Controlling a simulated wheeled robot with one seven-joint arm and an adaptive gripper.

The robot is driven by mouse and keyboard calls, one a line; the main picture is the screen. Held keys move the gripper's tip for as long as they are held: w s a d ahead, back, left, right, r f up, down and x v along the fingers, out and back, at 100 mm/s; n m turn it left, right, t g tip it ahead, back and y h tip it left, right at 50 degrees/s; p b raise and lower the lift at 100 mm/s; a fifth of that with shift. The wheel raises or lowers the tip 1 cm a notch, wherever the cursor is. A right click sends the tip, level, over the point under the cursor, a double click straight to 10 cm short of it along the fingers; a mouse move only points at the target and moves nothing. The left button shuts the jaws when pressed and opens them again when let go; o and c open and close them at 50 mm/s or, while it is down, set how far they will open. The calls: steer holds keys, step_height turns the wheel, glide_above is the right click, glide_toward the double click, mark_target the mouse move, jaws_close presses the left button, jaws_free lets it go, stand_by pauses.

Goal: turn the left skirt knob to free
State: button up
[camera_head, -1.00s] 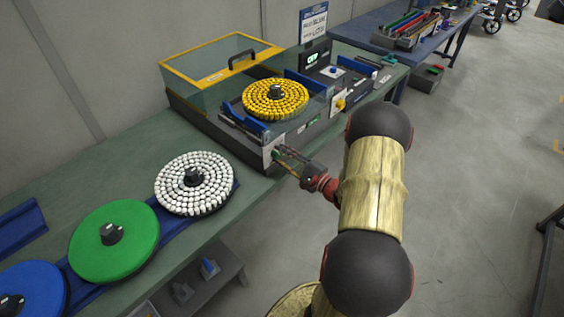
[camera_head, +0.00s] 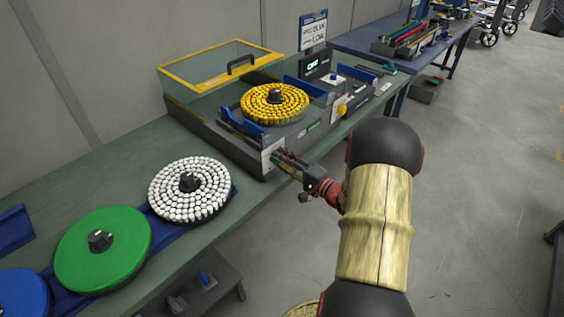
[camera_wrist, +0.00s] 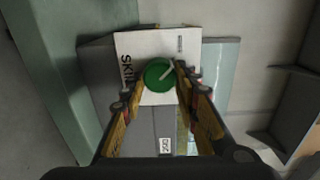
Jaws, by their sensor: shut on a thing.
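The left skirt knob is a round green knob (camera_wrist: 159,74) with a pale pointer line, on a white plate (camera_wrist: 128,50) lettered "SKI…" in the wrist view. The pointer slants toward the upper right of that view. My gripper (camera_wrist: 158,78) has its two fingers on either side of the knob, shut on it. In the head view my gripper (camera_head: 284,160) is at the white plate (camera_head: 272,156) on the front left corner of the grey machine (camera_head: 238,143). The knob itself is mostly hidden there by the fingers.
A white-covered disc (camera_head: 189,189), a green disc (camera_head: 103,248) and a blue disc (camera_head: 22,297) line the bench (camera_head: 70,188).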

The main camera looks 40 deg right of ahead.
steer(key=shift+f, duration=0.1)
steer(key=o, duration=1.2)
steer(key=shift+c, duration=0.2)
steer(key=s, duration=1.2)
steer(key=shift+d, duration=0.45)
